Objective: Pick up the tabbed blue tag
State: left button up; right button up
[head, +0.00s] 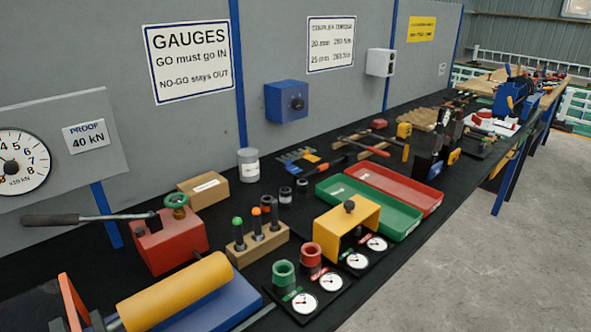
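I cannot make out a tabbed blue tag in the head view. Several small white round dials sit on black plates at the front of the bench, one of them here (304,303). Small red and green pieces lie beside these dials, too small to read. A green ring-shaped piece (284,273) and a red one (310,258) stand behind the front dials. A yellow bridge-shaped cover (345,226) stands beside them and hides part of the plate behind. Neither of my grippers is in view.
A yellow cylinder on a blue base (178,295) fills the front left. A red block (166,240), a wooden rack (257,243), a green tray (367,205) and a red tray (394,190) crowd the black bench. Open floor (460,260) lies to the right.

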aim_at(293, 169)
jog(key=i+l+z, duration=0.1)
jog(key=i+l, duration=0.3)
jog(key=l, duration=0.15)
jog(key=i+l+z, duration=0.1)
jog(key=i+l, duration=0.3)
jog(key=l, duration=0.1)
